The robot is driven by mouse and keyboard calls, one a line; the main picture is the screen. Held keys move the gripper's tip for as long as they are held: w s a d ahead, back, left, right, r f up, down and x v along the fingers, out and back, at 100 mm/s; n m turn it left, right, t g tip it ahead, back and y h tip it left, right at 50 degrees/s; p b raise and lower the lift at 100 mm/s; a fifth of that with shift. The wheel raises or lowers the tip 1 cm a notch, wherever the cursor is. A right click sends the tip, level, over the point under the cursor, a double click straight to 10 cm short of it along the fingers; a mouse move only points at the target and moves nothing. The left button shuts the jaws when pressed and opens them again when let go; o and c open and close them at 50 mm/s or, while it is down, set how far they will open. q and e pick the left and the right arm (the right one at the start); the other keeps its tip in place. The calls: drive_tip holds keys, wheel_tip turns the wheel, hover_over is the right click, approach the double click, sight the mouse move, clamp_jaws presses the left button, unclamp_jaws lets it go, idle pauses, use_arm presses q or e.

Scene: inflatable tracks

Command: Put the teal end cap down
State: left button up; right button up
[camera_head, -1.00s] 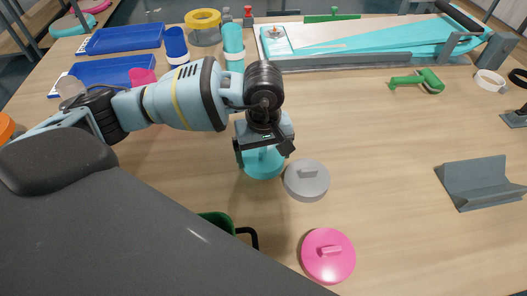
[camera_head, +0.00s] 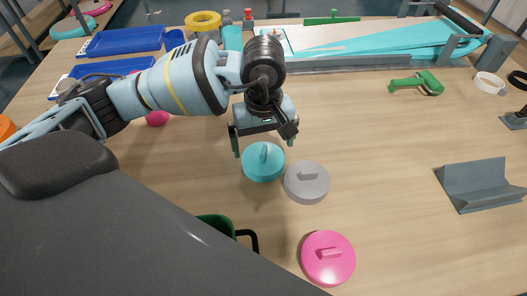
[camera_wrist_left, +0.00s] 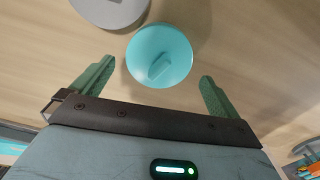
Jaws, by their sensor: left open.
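The teal end cap (camera_head: 263,162) is a round disc with a raised grip bar. It lies flat on the wooden table, just left of the grey end cap (camera_head: 307,182), the two very close together. My left gripper (camera_head: 263,150) is open and empty, above and behind the teal cap. In the left wrist view, the teal cap (camera_wrist_left: 159,56) lies beyond and between the two spread green fingers (camera_wrist_left: 154,88), clear of both. The grey cap (camera_wrist_left: 112,8) is partly cut off there. My right gripper is not in view.
A pink end cap (camera_head: 328,258) lies nearer the front. A grey angled bracket (camera_head: 480,185) and a green tool (camera_head: 417,83) are on the right. Blue trays (camera_head: 126,40) stand at the back left. The table between the grey cap and bracket is clear.

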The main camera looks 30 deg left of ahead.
sight(263, 152)
use_arm(q)
wheel_tip(263, 152, up, 7)
idle(0.3)
idle(0.5)
